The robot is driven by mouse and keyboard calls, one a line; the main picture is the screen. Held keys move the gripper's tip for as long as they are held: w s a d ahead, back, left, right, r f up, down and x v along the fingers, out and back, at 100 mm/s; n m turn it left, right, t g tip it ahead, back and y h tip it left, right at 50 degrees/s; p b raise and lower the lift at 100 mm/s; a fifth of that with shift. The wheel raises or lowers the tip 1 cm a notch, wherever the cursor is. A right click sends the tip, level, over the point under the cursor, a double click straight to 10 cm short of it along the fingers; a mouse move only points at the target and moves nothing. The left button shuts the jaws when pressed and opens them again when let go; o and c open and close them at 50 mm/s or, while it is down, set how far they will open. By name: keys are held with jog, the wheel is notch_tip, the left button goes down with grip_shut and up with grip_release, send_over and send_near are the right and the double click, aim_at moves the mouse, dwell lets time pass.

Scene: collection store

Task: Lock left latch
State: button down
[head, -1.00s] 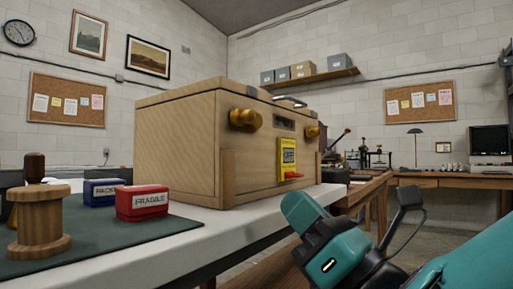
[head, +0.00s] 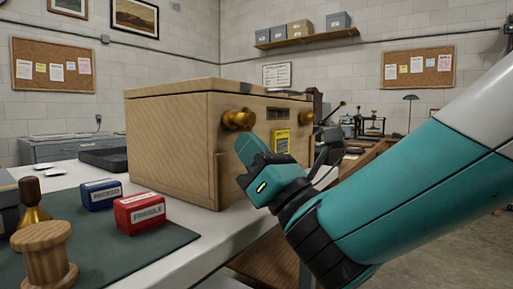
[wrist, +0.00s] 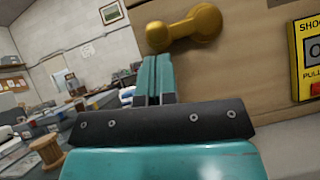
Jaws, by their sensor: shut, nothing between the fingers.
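The wooden crate (head: 165,150) stands on the white bench. Its left latch, a brass knob with a short arm (head: 239,119), is on the front face near the top left corner. The right latch (head: 306,118) is a similar brass piece at the far end of the face. My gripper (head: 245,146) is shut and empty, just below the left latch in the head view. In the wrist view the shut fingers (wrist: 154,78) point up at the left latch (wrist: 185,29), whose arm lies sideways, its end to the left. I cannot tell whether they touch it.
A yellow label (head: 281,141) is on the crate's front, right of my gripper. A red stamp (head: 139,213), a blue stamp (head: 101,194) and a wooden spool (head: 45,254) stand on the green mat (head: 178,236) at left. Floor is open at right.

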jog(key=shift+w+r, duration=0.1)
jog(key=shift+r, duration=0.4)
